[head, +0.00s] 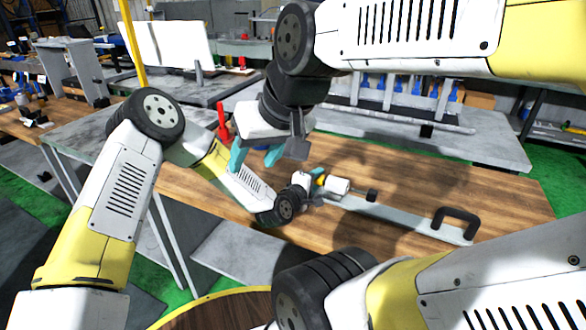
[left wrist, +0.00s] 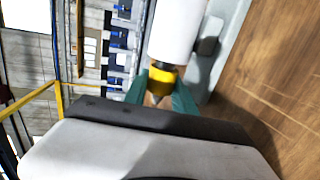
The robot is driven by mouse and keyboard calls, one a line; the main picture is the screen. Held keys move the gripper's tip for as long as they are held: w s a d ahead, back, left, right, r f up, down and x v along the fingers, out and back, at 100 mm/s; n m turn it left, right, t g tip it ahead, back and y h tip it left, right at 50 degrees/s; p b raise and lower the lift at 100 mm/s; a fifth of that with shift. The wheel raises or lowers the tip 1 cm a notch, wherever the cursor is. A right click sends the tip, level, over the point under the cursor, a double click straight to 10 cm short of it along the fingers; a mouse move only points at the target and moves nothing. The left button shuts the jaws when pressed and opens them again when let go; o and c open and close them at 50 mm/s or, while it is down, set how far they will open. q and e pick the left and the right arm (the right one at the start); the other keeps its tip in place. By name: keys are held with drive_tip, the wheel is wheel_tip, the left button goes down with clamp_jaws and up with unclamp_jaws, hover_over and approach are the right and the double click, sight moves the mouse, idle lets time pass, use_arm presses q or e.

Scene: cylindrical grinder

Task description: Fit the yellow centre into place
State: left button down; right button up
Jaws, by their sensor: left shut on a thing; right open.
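The yellow centre (left wrist: 160,80) is between the teal fingers of my left gripper (left wrist: 160,92) in the left wrist view. A pale pointed tip shows on its near side, and a dark part lies between the yellow and a white cylinder (left wrist: 178,32). I cannot tell how deep it sits in the cylinder. In the head view my left gripper (head: 315,180) is shut on the centre (head: 320,181), at the left end of the white cylinder (head: 337,184). My right gripper (head: 256,158) is open and empty, up and left of it.
The white cylinder stands on a grey rail (head: 400,216) on the wooden table (head: 490,190). A dark knob (head: 371,195) is at its right end, and a black handle (head: 455,222) is at the rail's right end. A red object (head: 223,122) stands behind my right gripper.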

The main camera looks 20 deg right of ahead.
use_arm(q)
drive_tip(key=shift+s+d, duration=0.45)
drive_tip(key=shift+s, duration=0.15)
drive_tip(key=c, duration=0.9)
unclamp_jaws()
drive_tip(key=shift+c, duration=0.2)
drive_tip(key=shift+a, duration=0.1)
drive_tip(key=shift+s+a, duration=0.15)
drive_tip(key=shift+a, duration=0.1)
drive_tip(key=v, duration=0.7)
drive_tip(key=shift+r, duration=0.15)
